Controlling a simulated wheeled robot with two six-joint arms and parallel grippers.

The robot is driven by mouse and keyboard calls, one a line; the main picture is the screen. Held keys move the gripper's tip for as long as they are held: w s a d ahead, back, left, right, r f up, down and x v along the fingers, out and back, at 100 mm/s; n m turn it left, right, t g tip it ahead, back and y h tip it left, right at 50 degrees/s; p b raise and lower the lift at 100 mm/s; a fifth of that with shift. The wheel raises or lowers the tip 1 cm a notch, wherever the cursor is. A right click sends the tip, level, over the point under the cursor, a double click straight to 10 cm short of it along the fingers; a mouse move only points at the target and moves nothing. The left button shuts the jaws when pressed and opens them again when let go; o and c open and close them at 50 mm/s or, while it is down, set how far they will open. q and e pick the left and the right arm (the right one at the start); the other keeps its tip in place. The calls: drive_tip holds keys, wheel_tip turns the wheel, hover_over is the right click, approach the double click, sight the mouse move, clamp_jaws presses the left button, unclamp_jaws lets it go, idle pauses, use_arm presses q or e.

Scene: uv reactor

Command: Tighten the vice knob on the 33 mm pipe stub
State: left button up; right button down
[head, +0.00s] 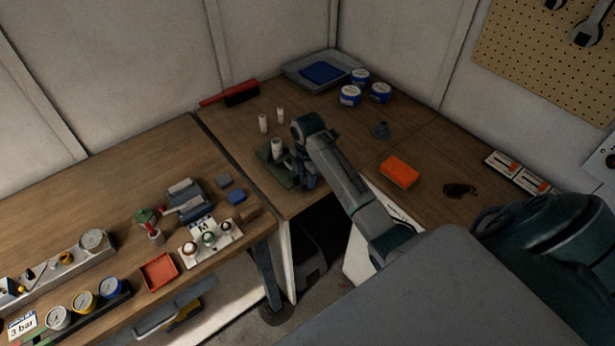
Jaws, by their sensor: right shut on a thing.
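A green vice (268,157) sits near the front edge of the back bench. A white pipe stub (276,147) stands upright in it. Two thinner white pipe stubs (263,123) stand on the bench behind the vice. My right gripper (307,181) points down at the right side of the vice, where the knob would be. It is shut on what appears to be the vice knob, which the fingers and arm hide. My left gripper is not in view.
A grey tray (300,72) is at the back. The left bench (110,205) holds gauges, buttons and a red tray (159,271).

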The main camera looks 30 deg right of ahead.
drive_tip(key=shift+y, duration=0.3)
drive_tip(key=shift+d, duration=0.2)
drive_tip(key=shift+d+f+y, duration=0.1)
drive_tip(key=shift+d+y, duration=0.05)
drive_tip(key=shift+y, duration=0.65)
drive_tip(key=y, duration=0.1)
drive_tip(key=y+b, duration=0.1)
drive_tip(key=shift+d+f+y, duration=0.2)
drive_tip(key=shift+d+y, duration=0.1)
drive_tip(key=shift+d, duration=0.05)
drive_tip(key=y+b, duration=0.3)
drive_tip(key=shift+d+f+g, duration=0.25)
drive_tip(key=shift+f+g, duration=0.05)
drive_tip(key=shift+f, duration=0.05)
drive_tip(key=shift+d+r+y+b, duration=0.1)
drive_tip(key=shift+y+b, duration=0.9)
drive_tip(key=shift+b, duration=0.4)
